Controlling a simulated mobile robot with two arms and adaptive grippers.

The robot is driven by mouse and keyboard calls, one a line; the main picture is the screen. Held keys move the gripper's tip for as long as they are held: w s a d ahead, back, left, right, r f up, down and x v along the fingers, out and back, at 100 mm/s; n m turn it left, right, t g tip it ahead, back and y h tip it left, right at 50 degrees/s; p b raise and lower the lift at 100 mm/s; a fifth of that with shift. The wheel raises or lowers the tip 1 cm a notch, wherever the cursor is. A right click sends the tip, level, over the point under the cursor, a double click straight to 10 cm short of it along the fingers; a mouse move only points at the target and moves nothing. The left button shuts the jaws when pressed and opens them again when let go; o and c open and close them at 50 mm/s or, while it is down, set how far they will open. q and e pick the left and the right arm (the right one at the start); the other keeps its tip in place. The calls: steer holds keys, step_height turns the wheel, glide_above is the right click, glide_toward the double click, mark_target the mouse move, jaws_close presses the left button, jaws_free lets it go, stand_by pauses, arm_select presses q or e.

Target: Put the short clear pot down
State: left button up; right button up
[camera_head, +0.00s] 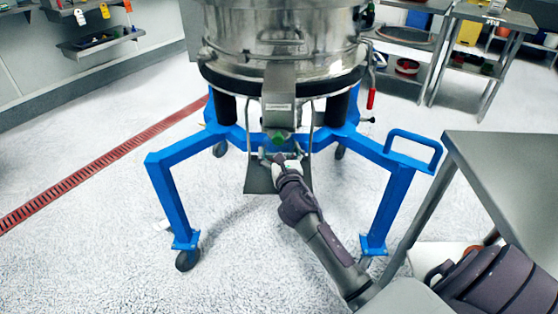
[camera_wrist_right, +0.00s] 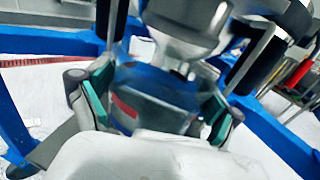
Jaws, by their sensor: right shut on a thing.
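My right gripper (camera_head: 279,163) reaches in under the spout of the powder sifter (camera_head: 285,45). In the right wrist view my right gripper (camera_wrist_right: 152,104) has its two green-padded fingers on either side of the short clear pot (camera_wrist_right: 160,88), shut on it. The pot is see-through and hard to outline, with a red patch on its front and blue showing through. In the head view it is small and mostly hidden by the gripper. A dark shelf plate (camera_head: 254,181) hangs below the spout; I cannot tell whether the pot touches it. My left gripper is not in view.
The sifter's blue wheeled frame (camera_head: 170,196) surrounds the reach on both sides. A grey metal table (camera_head: 505,165) stands at the right. Metal racks (camera_head: 455,55) are at the back right, a wall shelf (camera_head: 90,45) at the back left. The front left floor is clear.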

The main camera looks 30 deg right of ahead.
mark_target(276, 149)
step_height(276, 149, down, 3)
steer(key=shift+f+b, duration=0.15)
steer(key=shift+b, duration=0.7)
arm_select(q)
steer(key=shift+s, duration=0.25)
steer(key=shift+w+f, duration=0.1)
arm_select(e)
steer(key=o, duration=0.9)
steer(key=shift+c, duration=0.2)
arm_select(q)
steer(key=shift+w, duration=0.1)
